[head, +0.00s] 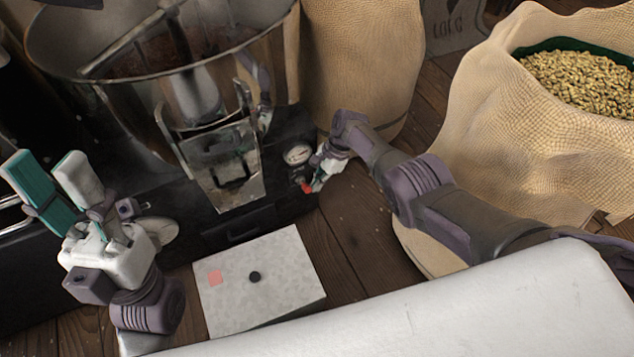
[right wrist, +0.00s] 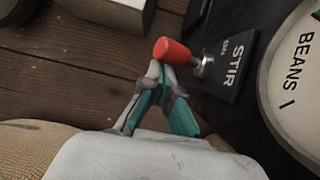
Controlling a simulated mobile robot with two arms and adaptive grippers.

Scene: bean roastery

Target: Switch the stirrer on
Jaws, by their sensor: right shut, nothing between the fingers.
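The stirrer switch is a lever with a red knob (right wrist: 172,51) on a metal stem. It sits beside a black plate (right wrist: 232,66) marked STIR in the right wrist view. In the head view the red knob (head: 307,187) shows low on the roaster's front, below a round gauge. My right gripper (right wrist: 156,72) is shut and empty, its fingertips right at the knob; I cannot tell whether they touch it. It also shows in the head view (head: 318,182), partly hidden by its own wrist. My left gripper (head: 53,172) is open and empty, fingers up, left of the roaster chute.
The roaster has a large metal drum (head: 100,77) and a front chute door (head: 222,165). A dial marked BEANS (right wrist: 298,75) is close to the switch. A pale box (head: 262,270) stands in front. Burlap sacks (head: 545,145), one with beans, stand at right.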

